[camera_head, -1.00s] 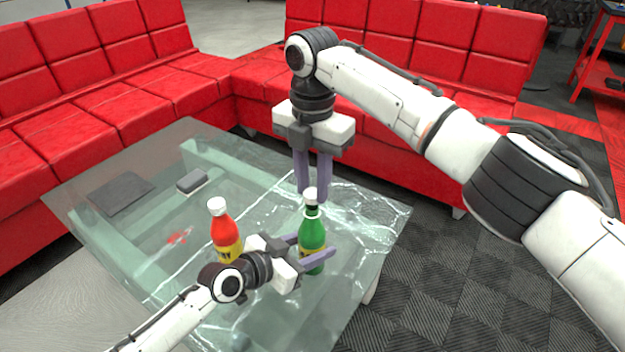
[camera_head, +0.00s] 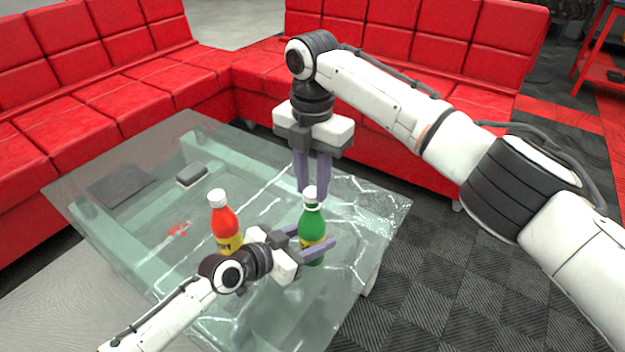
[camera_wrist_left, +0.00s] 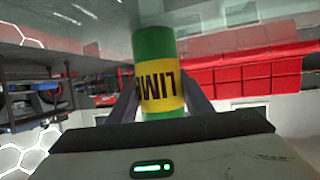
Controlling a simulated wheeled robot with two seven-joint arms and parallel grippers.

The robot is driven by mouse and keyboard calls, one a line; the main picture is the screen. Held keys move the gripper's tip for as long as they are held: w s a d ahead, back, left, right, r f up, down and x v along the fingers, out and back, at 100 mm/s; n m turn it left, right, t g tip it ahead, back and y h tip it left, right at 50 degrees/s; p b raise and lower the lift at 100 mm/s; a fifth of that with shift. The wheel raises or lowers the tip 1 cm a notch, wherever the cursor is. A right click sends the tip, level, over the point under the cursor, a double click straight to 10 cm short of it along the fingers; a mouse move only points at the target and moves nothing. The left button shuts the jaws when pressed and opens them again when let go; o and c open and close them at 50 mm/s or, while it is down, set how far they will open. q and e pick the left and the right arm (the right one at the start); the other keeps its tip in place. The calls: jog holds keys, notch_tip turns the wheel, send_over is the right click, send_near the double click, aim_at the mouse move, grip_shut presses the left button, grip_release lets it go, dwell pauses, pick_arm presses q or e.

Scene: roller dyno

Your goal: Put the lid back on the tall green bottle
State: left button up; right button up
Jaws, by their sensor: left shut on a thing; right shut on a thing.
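The tall green bottle (camera_head: 313,224) stands upright over the glass table, with a yellow label around its lower part. My left gripper (camera_head: 314,240) is shut on its lower body from the left. In the left wrist view the bottle (camera_wrist_left: 156,48) is between the fingers, its label lettering upside down. The white lid (camera_head: 310,192) is at the top of the bottle's neck, below my right gripper (camera_head: 312,186). The right gripper points down from above and is shut on the lid. Whether the lid is seated or only touching cannot be told.
A red bottle (camera_head: 225,222) with a white cap stands on the glass table (camera_head: 130,240), just left of my left gripper. A small grey box (camera_head: 192,174) and a dark flat square (camera_head: 120,187) lie farther left. A red sofa (camera_head: 130,90) borders the table behind.

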jog(key=shift+f, duration=0.55)
jog(key=m, duration=0.5)
jog(key=shift+m, duration=0.3)
jog(key=m, duration=0.4)
jog(key=shift+s+m, duration=0.1)
jog(key=shift+m, duration=0.2)
jog(key=m, duration=0.6)
jog(key=shift+m, duration=0.4)
jog(key=m, duration=0.4)
jog(key=shift+s+a+m, duration=0.1)
jog(key=shift+m, duration=0.3)
jog(key=m, duration=1.1)
jog(key=shift+a+f+m, duration=0.1)
jog(key=shift+m, duration=0.2)
jog(key=m, duration=0.4)
